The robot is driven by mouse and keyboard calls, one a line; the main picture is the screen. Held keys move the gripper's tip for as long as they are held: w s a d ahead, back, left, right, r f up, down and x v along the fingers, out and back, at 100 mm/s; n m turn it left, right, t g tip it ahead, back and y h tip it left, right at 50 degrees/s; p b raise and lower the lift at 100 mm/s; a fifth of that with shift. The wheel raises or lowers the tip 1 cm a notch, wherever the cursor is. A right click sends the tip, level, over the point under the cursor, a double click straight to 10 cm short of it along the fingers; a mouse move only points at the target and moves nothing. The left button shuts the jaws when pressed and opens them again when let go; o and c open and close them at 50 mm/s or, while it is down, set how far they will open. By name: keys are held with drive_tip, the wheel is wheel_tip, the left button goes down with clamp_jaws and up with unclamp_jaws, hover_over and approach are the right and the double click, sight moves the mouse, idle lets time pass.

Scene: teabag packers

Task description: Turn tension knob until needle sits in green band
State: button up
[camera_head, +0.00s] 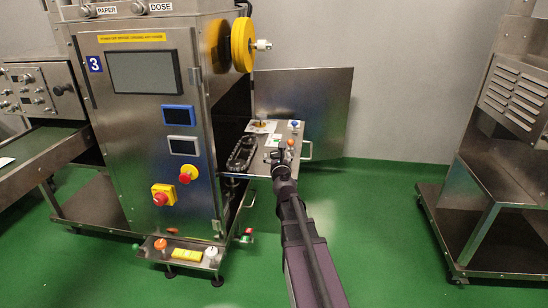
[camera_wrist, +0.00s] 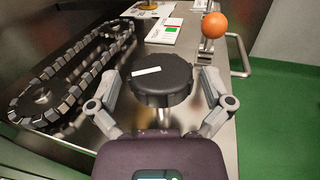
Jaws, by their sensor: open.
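The black round knob (camera_wrist: 161,80) has a scalloped rim and a white mark on its top, lying left of centre. My gripper (camera_wrist: 160,86) is open, with one finger on each side of the knob. A clear gap to the fingers is hard to judge. In the head view my gripper (camera_head: 281,158) is over the steel side shelf and covers much of the knob.
An orange ball on a lever (camera_wrist: 214,25) stands right of the plate. A dark chain loop (camera_wrist: 75,72) lies to the left. A handle (camera_wrist: 238,55) sticks out from the shelf's right edge.

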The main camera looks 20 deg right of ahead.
drive_tip(key=v, duration=0.7)
drive_tip(key=shift+s, duration=0.25)
drive_tip(key=shift+a, duration=0.1)
idle(0.4)
